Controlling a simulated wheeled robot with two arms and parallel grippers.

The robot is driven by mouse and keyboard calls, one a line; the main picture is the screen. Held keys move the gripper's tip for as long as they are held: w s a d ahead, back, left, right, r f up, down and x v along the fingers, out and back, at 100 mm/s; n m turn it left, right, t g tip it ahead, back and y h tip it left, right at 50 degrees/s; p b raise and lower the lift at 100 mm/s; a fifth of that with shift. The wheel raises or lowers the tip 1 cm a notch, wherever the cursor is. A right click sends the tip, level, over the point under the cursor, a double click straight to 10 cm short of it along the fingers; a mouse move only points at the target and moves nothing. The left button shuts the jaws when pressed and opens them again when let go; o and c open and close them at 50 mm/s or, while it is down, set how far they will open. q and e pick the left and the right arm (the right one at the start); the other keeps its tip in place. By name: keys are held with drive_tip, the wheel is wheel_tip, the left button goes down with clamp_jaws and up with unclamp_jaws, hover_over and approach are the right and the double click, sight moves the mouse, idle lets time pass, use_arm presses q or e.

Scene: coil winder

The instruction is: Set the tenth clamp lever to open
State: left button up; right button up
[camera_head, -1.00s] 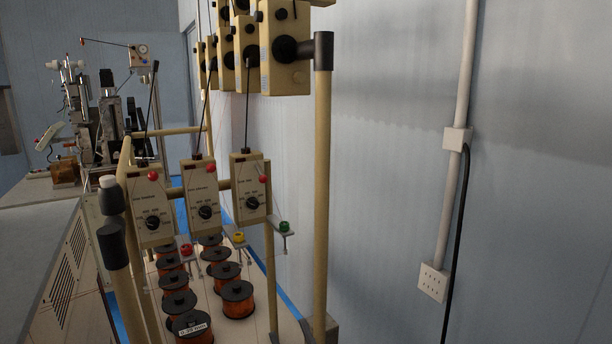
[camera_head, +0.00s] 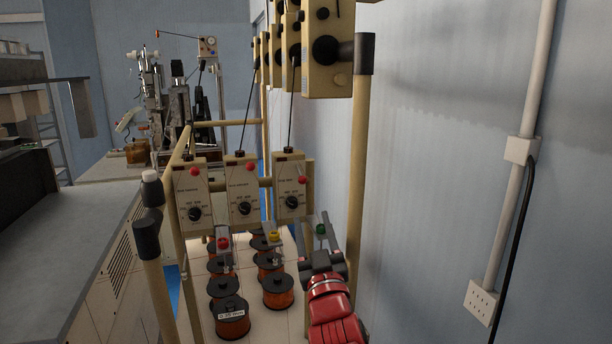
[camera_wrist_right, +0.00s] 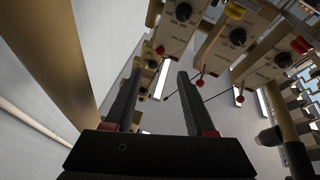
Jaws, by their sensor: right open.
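My right gripper (camera_head: 322,242) is at the lower middle of the head view, in front of the green knob (camera_head: 320,229) on its small bracket. Its fingers are apart, and the wrist view shows nothing between the fingertips (camera_wrist_right: 157,78). Whether a finger touches the bracket is unclear. A red knob (camera_head: 223,243) and a yellow knob (camera_head: 274,237) sit to its left, under three beige dial boxes (camera_head: 289,190). The wrist view shows the boxes from close up (camera_wrist_right: 180,20), beyond the fingers. I cannot tell which part is the tenth clamp lever or how it is set. My left gripper is not in view.
Copper wire spools (camera_head: 278,290) stand on the rack's base below the boxes. A beige upright post (camera_head: 357,160) is close to the right of the gripper, with the wall behind it. A grey-topped cabinet (camera_head: 90,215) is at the left. More beige boxes (camera_head: 325,50) hang above.

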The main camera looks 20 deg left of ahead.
sight(303, 182)
drive_tip(key=p+x, duration=0.4)
drive_tip(key=x, duration=0.8)
drive_tip(key=shift+s+r, duration=0.1)
drive_tip(key=shift+x, duration=0.9)
clamp_jaws()
